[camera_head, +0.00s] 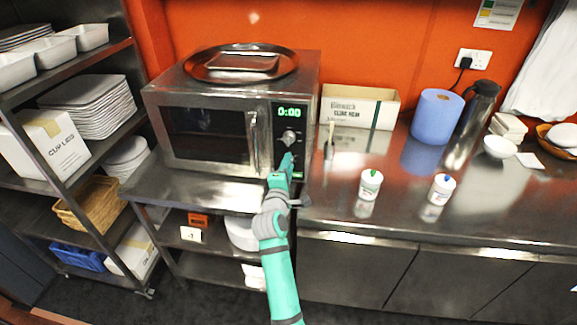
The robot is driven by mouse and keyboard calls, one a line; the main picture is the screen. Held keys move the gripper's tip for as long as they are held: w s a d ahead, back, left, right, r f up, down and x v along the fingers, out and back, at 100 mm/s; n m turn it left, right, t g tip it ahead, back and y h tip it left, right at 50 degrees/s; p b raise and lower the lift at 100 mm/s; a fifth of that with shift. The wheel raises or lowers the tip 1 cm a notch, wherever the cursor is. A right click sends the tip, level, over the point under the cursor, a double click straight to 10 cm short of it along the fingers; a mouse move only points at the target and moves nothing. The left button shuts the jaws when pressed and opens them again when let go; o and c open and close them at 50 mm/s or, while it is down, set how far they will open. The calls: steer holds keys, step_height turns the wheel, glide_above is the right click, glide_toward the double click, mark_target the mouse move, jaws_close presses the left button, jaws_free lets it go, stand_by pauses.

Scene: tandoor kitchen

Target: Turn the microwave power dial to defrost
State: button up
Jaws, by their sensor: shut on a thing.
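The steel microwave (215,137) stands on a metal counter at the centre left, its door shut. Its control panel on the right has a green display reading 0:00 and a round silver upper dial (289,138) below that. My gripper (287,158) is at the panel just under this upper dial, shut on a microwave dial. My gripper and wrist cover the lower part of the panel, so the held dial and its setting are hidden. Labels on the panel are too small to read.
A steel tray (241,64) lies on top of the microwave. Right of it on the counter stand a box (358,106), a blue paper roll (437,117), a dark flask (470,125) and two white tubs (370,184). Shelves with dishes stand at the left.

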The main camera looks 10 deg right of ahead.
steer(key=shift+s+n, duration=0.1)
steer(key=shift+n, duration=0.7)
steer(key=shift+c, duration=0.2)
steer(key=shift+o, duration=0.2)
steer(key=o, duration=1)
steer(key=shift+o, duration=0.2)
steer(key=v, duration=1)
steer(key=shift+s+a, duration=0.3)
steer(key=shift+s, duration=0.05)
steer(key=shift+f, duration=0.15)
